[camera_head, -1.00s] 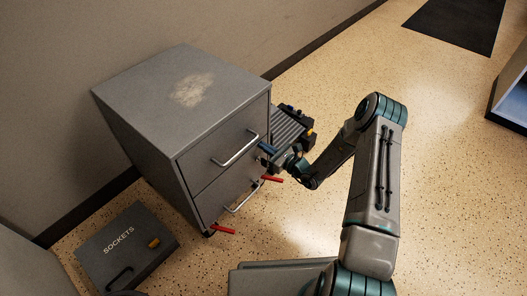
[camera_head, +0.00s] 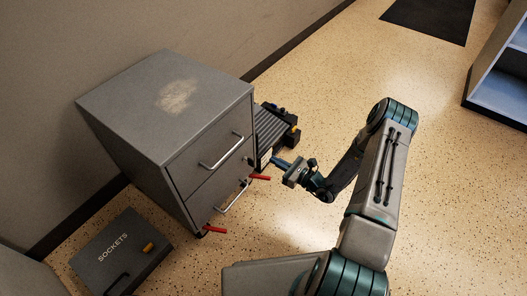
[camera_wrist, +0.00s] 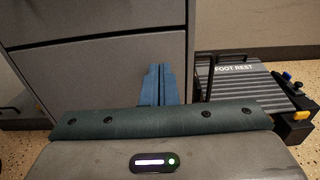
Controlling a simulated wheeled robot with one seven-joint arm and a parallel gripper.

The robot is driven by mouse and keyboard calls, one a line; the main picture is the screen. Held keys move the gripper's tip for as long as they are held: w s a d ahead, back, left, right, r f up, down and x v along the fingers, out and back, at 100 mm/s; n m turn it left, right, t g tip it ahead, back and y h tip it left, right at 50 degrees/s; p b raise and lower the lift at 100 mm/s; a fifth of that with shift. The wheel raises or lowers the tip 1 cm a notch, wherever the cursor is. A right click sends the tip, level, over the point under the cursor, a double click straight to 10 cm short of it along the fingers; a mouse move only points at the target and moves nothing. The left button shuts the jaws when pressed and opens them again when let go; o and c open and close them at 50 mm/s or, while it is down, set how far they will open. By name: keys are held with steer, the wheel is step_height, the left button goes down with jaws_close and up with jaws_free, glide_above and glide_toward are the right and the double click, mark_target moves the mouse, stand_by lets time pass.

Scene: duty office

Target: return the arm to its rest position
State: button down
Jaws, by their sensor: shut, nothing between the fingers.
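My arm reaches in from the lower right, its elbow bent. My gripper (camera_head: 277,161) is just right of the grey filing cabinet's front, apart from the upper drawer handle (camera_head: 222,151). Its two blue fingers lie together with nothing between them. In the wrist view the closed fingers (camera_wrist: 158,86) point ahead toward the grey cabinet (camera_wrist: 95,75). The cabinet also shows in the head view (camera_head: 130,105), with both drawers shut.
A ribbed foot rest (camera_head: 270,128) stands on the floor beside the cabinet. Red levers (camera_head: 214,230) stick out near the cabinet's base. A dark SOCKETS case (camera_head: 120,262) lies at lower left. A blue-grey shelf unit (camera_head: 500,88) is at right. The speckled floor (camera_head: 340,90) between is open.

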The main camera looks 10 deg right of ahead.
steer(key=s+a+r+n+g+h+p, duration=0.15)
steer(key=s+r+n+g+p, duration=0.3)
steer(key=r, duration=0.75)
steer(key=s+a+r+n+g+p, duration=0.2)
steer(key=s+r+n+g+p, duration=0.3)
steer(key=r, duration=0.7)
steer(key=s+a+r+n+g+h+p, duration=0.1)
steer(key=s+a+r+n+g+p, duration=0.2)
steer(key=r+n+p, duration=0.65)
steer(key=s+d+r+n+t+h+p, duration=0.1)
steer(key=s+d+r+n+h+p, duration=0.1)
steer(key=r, duration=0.9)
steer(key=s+d+r+n+t+h+p, duration=0.1)
steer(key=s+d+r+h+p, duration=0.3)
steer(key=r, duration=0.8)
steer(key=s+d+r+n+t+h+p, duration=0.1)
steer(key=s+d+r+n+h+p, duration=0.2)
steer(key=s+r+p, duration=0.4)
step_height(320, 180, up, 4)
steer(key=shift+r+n+h+p, duration=0.15)
steer(key=shift+n+h+p, duration=0.5)
steer(key=shift+h, duration=0.3)
steer(key=shift+s, duration=0.1)
